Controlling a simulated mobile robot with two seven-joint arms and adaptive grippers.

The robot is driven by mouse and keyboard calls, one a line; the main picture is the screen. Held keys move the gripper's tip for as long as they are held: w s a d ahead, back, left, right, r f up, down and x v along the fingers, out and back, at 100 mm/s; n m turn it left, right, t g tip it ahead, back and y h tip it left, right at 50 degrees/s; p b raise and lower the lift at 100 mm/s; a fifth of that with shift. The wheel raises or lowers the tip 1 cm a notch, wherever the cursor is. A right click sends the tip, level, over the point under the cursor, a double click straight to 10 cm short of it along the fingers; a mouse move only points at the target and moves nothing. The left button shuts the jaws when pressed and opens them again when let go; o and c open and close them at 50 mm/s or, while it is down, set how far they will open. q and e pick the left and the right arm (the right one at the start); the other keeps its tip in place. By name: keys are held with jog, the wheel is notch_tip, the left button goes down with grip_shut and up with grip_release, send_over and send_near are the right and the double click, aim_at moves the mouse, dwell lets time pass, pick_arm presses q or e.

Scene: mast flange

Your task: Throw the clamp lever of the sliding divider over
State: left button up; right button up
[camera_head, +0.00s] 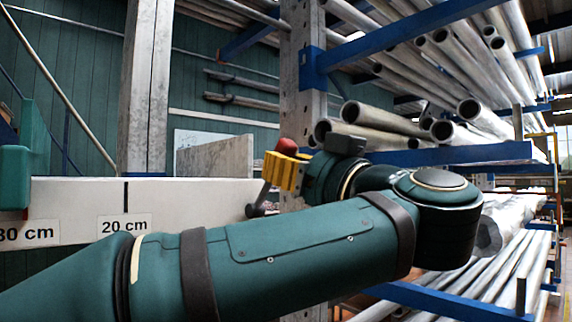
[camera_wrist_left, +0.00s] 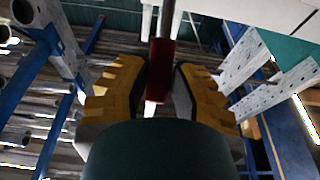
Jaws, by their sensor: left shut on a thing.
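My left gripper (camera_head: 283,170) has yellow fingers and shows in the middle of the head view, above my forearm. In the left wrist view the fingers (camera_wrist_left: 159,88) are shut on the red grip of the clamp lever (camera_wrist_left: 160,67). The red end of the lever (camera_head: 289,146) sticks up above the fingers in the head view. A dark grey arm runs down from there to a dark end in front of the white board. The lever's mount is partly hidden by my arm. I cannot tell for sure which part is the divider. My right gripper is in neither view.
A white board (camera_head: 185,197) with 20 cm and 30 cm labels runs behind my arm. A teal bracket (camera_head: 16,176) stands at its left. Blue rack arms (camera_head: 440,154) with metal tubes (camera_head: 385,117) fill the right. A galvanized post (camera_head: 303,60) stands close behind the gripper.

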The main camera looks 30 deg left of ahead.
pick_arm(q)
jog(key=shift+d+f, duration=0.1)
jog(key=shift+f, duration=0.05)
jog(key=shift+s+d+f+b, duration=0.25)
jog(key=shift+d+f+b, duration=0.3)
jog(key=shift+f, duration=0.2)
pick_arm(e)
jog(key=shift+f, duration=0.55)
pick_arm(q)
jog(key=o, duration=0.8)
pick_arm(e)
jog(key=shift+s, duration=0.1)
pick_arm(q)
jog(key=shift+s+d+b, duration=0.5)
jog(key=shift+d+b, duration=0.7)
jog(key=shift+d, duration=0.05)
jog(key=shift+s+d+b, duration=0.55)
jog(key=shift+d+b, duration=0.65)
jog(key=shift+s+d+b, duration=0.5)
jog(key=shift+d+b, duration=0.7)
jog(key=shift+d, duration=0.05)
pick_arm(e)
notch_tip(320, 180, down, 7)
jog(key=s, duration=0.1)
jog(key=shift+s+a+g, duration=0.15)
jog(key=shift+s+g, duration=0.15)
